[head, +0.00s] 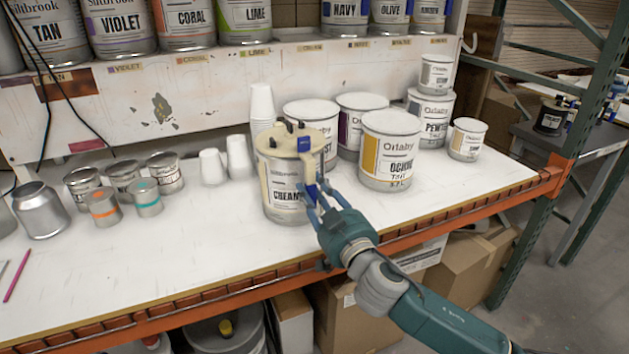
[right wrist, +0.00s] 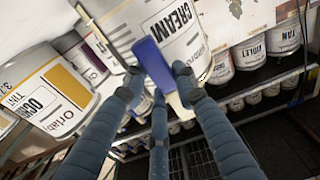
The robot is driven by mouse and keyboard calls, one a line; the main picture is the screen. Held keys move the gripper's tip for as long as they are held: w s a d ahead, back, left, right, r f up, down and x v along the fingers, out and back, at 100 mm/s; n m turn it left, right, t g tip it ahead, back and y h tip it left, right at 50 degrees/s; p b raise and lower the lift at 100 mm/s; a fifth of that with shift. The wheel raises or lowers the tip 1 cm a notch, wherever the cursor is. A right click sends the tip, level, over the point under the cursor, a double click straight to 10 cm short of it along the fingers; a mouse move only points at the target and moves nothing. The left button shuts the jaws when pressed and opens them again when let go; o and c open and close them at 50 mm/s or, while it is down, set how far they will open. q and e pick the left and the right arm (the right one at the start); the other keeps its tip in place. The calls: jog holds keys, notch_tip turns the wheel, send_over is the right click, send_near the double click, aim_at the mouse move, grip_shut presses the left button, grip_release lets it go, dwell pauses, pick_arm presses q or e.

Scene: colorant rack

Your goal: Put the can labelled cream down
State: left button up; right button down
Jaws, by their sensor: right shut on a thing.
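The can labelled cream (head: 283,198) is upright over the white bench top, near its front edge. It has a cream lid with dark knobs and a cream and blue handle (head: 308,165) on its right side. My right gripper (head: 314,197) is shut on this handle. In the right wrist view the fingers (right wrist: 158,85) close around the blue and cream handle (right wrist: 155,62), beside the can (right wrist: 185,35). Whether the can's base touches the bench is not clear. My left gripper is not in view.
The ochre can (head: 390,150) and several other Orlaby cans stand close behind and right. White cups (head: 240,157) and small tins (head: 123,175) stand to the left. The bench front-left (head: 170,260) is mostly clear. A shelf of paint cans (head: 120,25) runs above.

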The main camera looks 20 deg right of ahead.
jog(key=shift+r, duration=0.25)
jog(key=c, duration=1.6)
grip_release()
jog(key=shift+f, duration=0.6)
jog(key=shift+o, duration=1.2)
jog(key=shift+s, duration=0.1)
jog(key=shift+r, duration=0.15)
jog(key=s+b, duration=0.3)
jog(key=s, duration=0.9)
jog(key=shift+d+f, duration=0.15)
jog(key=shift+f, duration=0.25)
